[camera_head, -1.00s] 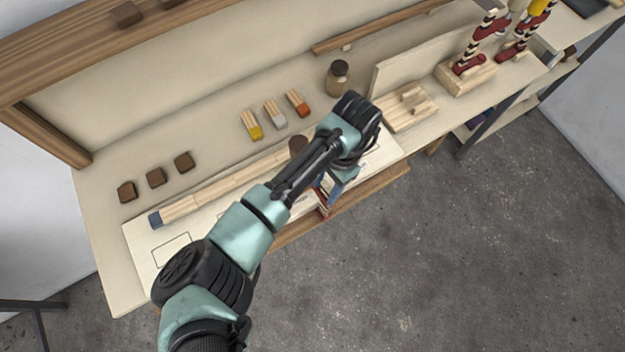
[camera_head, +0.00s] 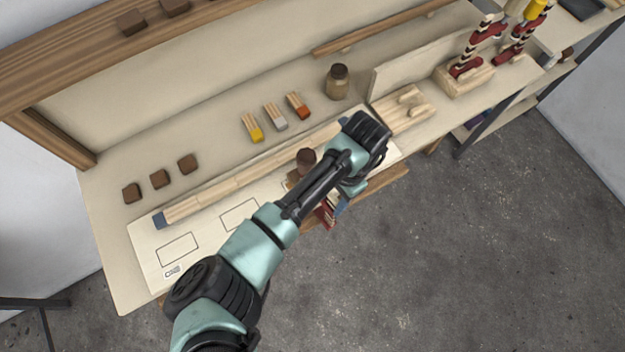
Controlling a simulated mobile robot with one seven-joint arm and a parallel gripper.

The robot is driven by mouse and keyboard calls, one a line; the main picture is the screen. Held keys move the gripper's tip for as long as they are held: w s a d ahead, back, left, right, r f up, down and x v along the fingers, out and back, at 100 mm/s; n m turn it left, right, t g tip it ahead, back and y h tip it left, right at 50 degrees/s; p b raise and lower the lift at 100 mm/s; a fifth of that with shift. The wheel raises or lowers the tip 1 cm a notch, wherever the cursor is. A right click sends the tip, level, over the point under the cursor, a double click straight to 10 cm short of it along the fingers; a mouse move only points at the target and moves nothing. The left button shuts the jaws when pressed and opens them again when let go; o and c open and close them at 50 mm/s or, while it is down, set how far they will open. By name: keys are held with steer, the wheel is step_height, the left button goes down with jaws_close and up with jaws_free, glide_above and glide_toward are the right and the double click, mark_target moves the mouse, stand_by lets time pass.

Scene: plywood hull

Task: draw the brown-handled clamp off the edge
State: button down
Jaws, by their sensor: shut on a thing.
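The brown-handled clamp shows its round brown handle (camera_head: 306,157) above the front part of the bench, just left of my forearm. Red parts, seemingly of the same clamp, show below the bench's front edge, and the middle of it is hidden by my arm. My gripper (camera_head: 339,203) is under my wrist at the front edge, mostly hidden, and is shut on the clamp. Whether the clamp still touches the edge cannot be told. The long pale wood strip (camera_head: 225,186) with a blue end lies along the bench behind the handle.
A white sheet with outlined boxes (camera_head: 205,250) lies along the bench front. Several brown blocks (camera_head: 160,179), three colour-tipped wood pieces (camera_head: 275,117) and a jar (camera_head: 337,82) stand behind. Red clamps (camera_head: 468,60) stand at right on a wood block. Open floor (camera_head: 450,260) lies in front.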

steer(key=shift+s+d+r+p, duration=0.1)
steer(key=shift+s+d+p, duration=0.6)
steer(key=shift+s+p, duration=0.2)
steer(key=shift+s, duration=0.1)
steer(key=shift+s+d+p, duration=0.75)
steer(key=shift+s+p, duration=0.2)
steer(key=shift+p, duration=0.05)
steer(key=shift+s+d+p, duration=0.7)
steer(key=shift+s+p, duration=0.25)
steer(key=shift+p, duration=0.3)
step_height(320, 180, up, 17)
steer(key=p, duration=0.3)
stand_by(1.1)
